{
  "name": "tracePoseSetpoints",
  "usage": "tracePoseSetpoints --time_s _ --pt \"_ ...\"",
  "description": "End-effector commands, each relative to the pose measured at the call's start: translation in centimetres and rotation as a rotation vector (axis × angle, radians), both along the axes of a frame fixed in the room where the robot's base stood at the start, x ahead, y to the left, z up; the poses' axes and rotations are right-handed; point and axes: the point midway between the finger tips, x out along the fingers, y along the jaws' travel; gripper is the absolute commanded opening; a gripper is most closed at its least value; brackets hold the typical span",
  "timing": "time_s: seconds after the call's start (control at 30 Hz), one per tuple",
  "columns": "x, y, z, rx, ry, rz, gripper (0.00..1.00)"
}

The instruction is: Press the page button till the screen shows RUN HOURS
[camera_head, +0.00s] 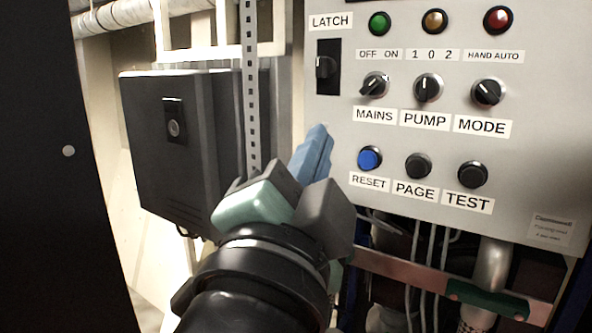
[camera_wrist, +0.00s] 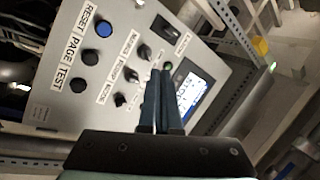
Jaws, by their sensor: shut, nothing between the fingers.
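The black PAGE button (camera_head: 418,166) is in the bottom row of the grey panel (camera_head: 330,120), between the blue RESET button (camera_head: 369,158) and the black TEST button (camera_head: 472,175). In the wrist view the PAGE button (camera_wrist: 91,57) is left of my fingers. My gripper (camera_head: 318,135) is shut and empty, its blue fingers appearing left of the RESET button and apart from the PAGE button. In the wrist view a lit screen (camera_wrist: 193,96) shows partly behind the fingers. Its text is too small to read. The head view cuts the screen off.
MAINS (camera_head: 374,85), PUMP (camera_head: 428,88) and MODE (camera_head: 487,93) knobs sit above the buttons, with the LATCH switch (camera_head: 326,67) at upper left. A dark box (camera_head: 165,140) hangs left of my arm. Pipes and cables run below the panel.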

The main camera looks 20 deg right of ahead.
Motion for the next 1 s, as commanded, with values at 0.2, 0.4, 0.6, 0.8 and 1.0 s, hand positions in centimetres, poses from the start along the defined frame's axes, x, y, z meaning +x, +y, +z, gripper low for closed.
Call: tracePoseSetpoints --time_s 0.2,0.4,0.6,0.8,1.0 --pt "-0.8 -3.4 -3.7 0.343 -0.045 -0.105 0.0" --pt "-1.8 -5.3 -5.9 0.542 -0.106 -0.189 0.0" --pt "-2.2 -5.8 -6.6 0.61 -0.135 -0.219 0.0" --pt "-2.2 -5.8 -6.6 0.611 -0.136 -0.22 0.0" --pt "-2.0 -6.1 -6.5 0.608 -0.135 -0.221 0.0"
